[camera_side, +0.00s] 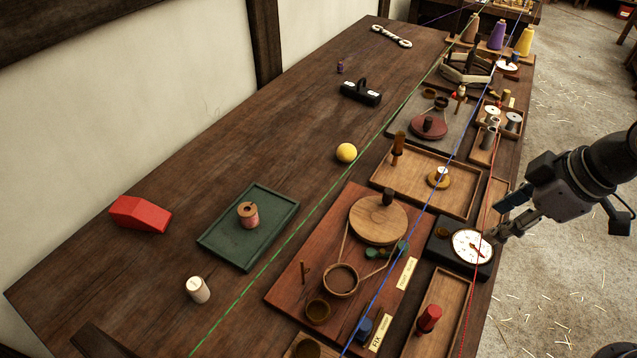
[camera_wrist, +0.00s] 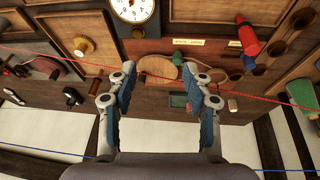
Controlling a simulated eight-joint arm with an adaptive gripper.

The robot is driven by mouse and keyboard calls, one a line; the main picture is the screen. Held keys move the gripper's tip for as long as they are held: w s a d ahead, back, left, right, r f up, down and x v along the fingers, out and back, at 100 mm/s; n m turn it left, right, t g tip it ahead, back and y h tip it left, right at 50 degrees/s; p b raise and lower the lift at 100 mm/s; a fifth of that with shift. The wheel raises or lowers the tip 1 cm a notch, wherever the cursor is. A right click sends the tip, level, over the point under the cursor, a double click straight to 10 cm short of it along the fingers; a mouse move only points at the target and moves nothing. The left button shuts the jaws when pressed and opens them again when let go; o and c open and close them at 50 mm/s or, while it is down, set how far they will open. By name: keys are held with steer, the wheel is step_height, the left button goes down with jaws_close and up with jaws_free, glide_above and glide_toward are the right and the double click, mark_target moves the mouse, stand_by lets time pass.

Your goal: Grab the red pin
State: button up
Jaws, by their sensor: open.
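The red pin (camera_side: 429,318) stands in a shallow wooden tray (camera_side: 455,285) at the near right of the bench in the side view. In the wrist view the red pin (camera_wrist: 247,40) shows at the upper right, beyond and to the right of the fingers. My gripper (camera_side: 500,228) is at the bench's right edge, near the white dial, apart from the pin. In the wrist view my gripper (camera_wrist: 158,85) is open, its two blue-padded fingers wide apart, with nothing held between them.
A white-faced dial (camera_side: 472,246) stands beside my gripper. Red, blue and green cords run along the bench; the red cord (camera_wrist: 60,53) crosses the wrist view. A round wooden disc (camera_side: 378,220) sits on a reddish board. The bench's left part has free room around a red block (camera_side: 140,214).

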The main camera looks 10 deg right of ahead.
steer(key=s+a+n+g, duration=0.1)
steer(key=s+a+n, duration=0.1)
steer(key=a+n, duration=0.1)
steer(key=s+a+n+g, duration=0.1)
steer(key=s+a+n, duration=0.1)
steer(key=a+n, duration=0.1)
steer(key=s+a+n+g, duration=0.1)
steer(key=s+a+n, duration=0.1)
steer(key=a, duration=0.3)
steer(key=shift+s+a+f+n+g, duration=0.3)
steer(key=shift+s+n+g, duration=0.1)
steer(key=shift+n, duration=0.3)
glide_above(436, 310)
step_height(436, 310, down, 4)
steer(key=shift+w+d+f, duration=0.1)
steer(key=shift+w+d, duration=0.05)
steer(key=shift+a+f, duration=0.15)
steer(key=shift+f, duration=1.45)
steer(key=shift+a+f, duration=0.15)
steer(key=shift+f, duration=1.45)
jaws_close()
